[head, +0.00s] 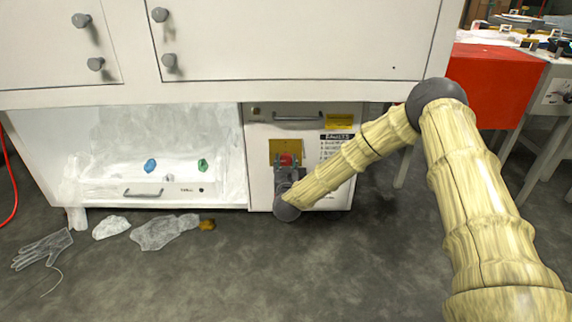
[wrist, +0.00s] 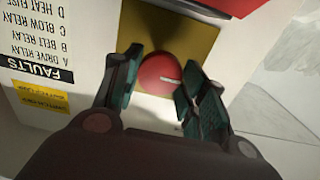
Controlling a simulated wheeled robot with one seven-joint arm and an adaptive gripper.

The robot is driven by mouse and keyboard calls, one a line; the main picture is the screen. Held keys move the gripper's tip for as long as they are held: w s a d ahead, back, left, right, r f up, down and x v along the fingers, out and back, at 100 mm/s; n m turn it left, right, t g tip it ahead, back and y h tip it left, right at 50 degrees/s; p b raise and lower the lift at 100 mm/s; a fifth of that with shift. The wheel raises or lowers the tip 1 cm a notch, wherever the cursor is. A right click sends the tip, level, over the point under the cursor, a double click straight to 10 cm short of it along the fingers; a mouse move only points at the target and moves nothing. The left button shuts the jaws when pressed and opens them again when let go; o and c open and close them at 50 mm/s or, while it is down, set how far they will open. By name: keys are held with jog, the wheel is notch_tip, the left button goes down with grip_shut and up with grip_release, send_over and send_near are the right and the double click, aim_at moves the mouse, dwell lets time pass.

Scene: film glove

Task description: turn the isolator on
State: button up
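The isolator is a round red knob (head: 286,159) on a square yellow plate (head: 276,146), on the front of a white cabinet panel. In the wrist view the knob (wrist: 158,74) carries a short white mark, lying nearly level and reaching toward its right edge. My gripper (head: 287,170) is at the knob, hiding its lower part in the head view. In the wrist view my gripper's (wrist: 160,88) two dark green fingers are parted, one on each side of the knob. Small gaps seem to show; firm contact is not visible. Nothing else is between the fingers.
A faults label (head: 336,144) and a handle (head: 297,118) are on the same panel. A bay to the left holds a drawer front (head: 150,190). A clear glove (head: 42,249), film scraps (head: 165,231) and a brown lump (head: 208,225) lie on the floor. A red box (head: 490,85) stands right.

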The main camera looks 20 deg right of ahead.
jog(key=shift+m+p, duration=0.4)
jog(key=shift+p, duration=0.05)
jog(key=shift+r+m+p, duration=0.15)
jog(key=shift+m+p, duration=0.7)
jog(key=shift+m, duration=0.15)
jog(key=m+p, duration=0.2)
jog(key=m, duration=0.3)
jog(key=shift+p, duration=0.35)
jog(key=m, duration=0.3)
jog(key=m+p, duration=0.1)
jog(key=m, duration=0.1)
jog(key=shift+f+m, duration=0.2)
jog(key=shift+m, duration=0.2)
jog(key=m, duration=0.4)
jog(key=shift+m, duration=0.3)
jog(key=o, duration=1.1)
